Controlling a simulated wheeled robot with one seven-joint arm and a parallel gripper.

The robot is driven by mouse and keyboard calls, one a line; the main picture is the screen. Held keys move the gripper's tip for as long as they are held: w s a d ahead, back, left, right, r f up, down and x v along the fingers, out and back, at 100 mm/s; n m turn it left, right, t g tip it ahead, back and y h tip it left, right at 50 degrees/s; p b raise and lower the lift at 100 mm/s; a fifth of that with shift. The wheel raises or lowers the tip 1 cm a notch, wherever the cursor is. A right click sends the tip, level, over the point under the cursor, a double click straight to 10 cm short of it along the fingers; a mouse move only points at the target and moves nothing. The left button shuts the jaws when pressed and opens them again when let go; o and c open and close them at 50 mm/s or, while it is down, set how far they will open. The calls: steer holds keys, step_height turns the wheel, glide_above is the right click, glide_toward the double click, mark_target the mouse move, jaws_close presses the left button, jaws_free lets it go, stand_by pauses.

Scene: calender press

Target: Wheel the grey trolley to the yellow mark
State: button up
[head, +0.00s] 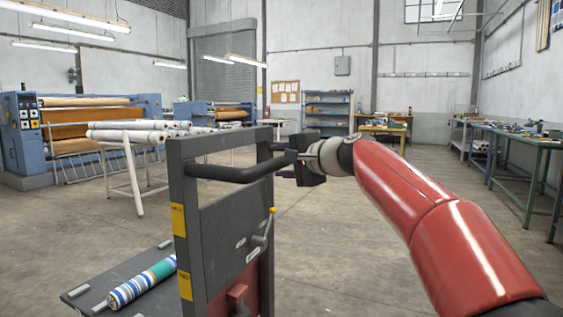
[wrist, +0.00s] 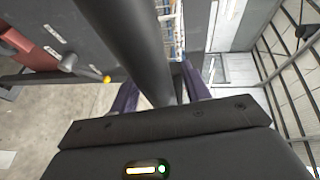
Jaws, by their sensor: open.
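The grey trolley (head: 228,232) stands in front of me in the head view, with an upright panel, a dark push handle (head: 235,172) and a flat deck at lower left. My gripper (head: 297,160) is at the right end of the handle. In the wrist view the handle (wrist: 132,45) runs between the two purplish fingers of my gripper (wrist: 160,92). The jaws are open around the bar; contact cannot be told. A lever with a yellow knob (head: 272,211) sits on the panel. No yellow floor mark shows in either view.
A striped roll (head: 143,283) lies on the trolley's deck. A rack of white rolls (head: 130,160) and a blue calender press (head: 30,135) stand at left. A green workbench (head: 530,150) lines the right. Concrete floor is open beyond the trolley, towards shelves (head: 328,110).

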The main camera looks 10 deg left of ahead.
steer(key=b+v, duration=0.1)
steer(key=v, duration=0.6)
steer(key=shift+d+b, duration=0.15)
steer(key=shift+b, duration=0.2)
steer(key=shift+s, duration=0.15)
steer(key=s+d+f+n+g+h, duration=0.1)
steer(key=s+d+f+h, duration=0.3)
steer(key=s+f, duration=0.7)
steer(key=s+d+f+n+g+h, duration=0.2)
steer(key=s+d+f+n+h, duration=0.2)
steer(key=s+d+f, duration=0.4)
steer(key=s+d+f+n+g+h, duration=0.1)
steer(key=s+d+f+h, duration=0.3)
steer(key=s+f, duration=1)
steer(key=d+f+n, duration=0.1)
steer(key=d, duration=0.1)
steer(key=shift+d+f+g, duration=0.3)
steer(key=shift+d+g, duration=0.05)
steer(key=shift+g, duration=0.05)
